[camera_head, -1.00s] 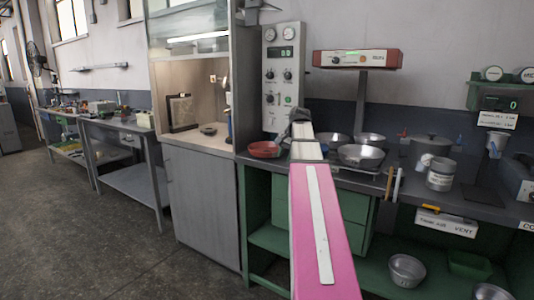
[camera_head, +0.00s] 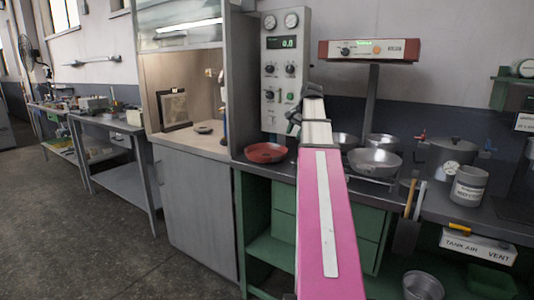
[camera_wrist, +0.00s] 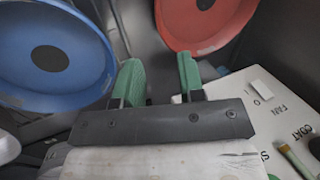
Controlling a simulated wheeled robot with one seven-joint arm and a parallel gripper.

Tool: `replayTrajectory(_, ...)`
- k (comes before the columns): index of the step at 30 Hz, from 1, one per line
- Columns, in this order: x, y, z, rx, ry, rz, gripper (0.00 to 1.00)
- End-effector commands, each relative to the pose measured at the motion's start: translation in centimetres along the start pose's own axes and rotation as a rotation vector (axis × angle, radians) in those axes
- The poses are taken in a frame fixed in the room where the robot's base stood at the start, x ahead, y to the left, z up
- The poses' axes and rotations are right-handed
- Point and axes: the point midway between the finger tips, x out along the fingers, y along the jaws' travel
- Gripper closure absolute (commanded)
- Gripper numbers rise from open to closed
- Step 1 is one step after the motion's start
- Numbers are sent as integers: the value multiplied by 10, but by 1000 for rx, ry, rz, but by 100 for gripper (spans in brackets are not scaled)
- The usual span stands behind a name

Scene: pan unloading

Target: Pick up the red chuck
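The red chuck (camera_head: 266,152) is a shallow round red disc on the bench, left of my arm in the head view. In the wrist view the red chuck (camera_wrist: 200,32) shows at the top right with a dark centre, cut off by the frame edge. My gripper (camera_wrist: 160,80) has two green fingers set apart with nothing between them. The red chuck lies beyond the fingertips and is not touching them. In the head view my gripper (camera_head: 294,120) is partly hidden, in front of the control panel and near the chuck's right.
A blue disc (camera_wrist: 85,75) lies left of my fingers in the wrist view. The control panel (camera_head: 286,75) stands close behind my gripper; its labelled face (camera_wrist: 265,115) is at the right in the wrist view. Metal pans (camera_head: 375,161) and a pot (camera_head: 450,152) stand right of my arm.

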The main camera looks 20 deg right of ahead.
Motion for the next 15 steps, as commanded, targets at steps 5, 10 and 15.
replayTrajectory(5, 9, 0, 1, 0, -1, 1, 64)
replayTrajectory(10, 31, 0, 1, -1, -1, 1, 64)
replayTrajectory(15, 52, 1, 1, 0, 0, 1, 64)
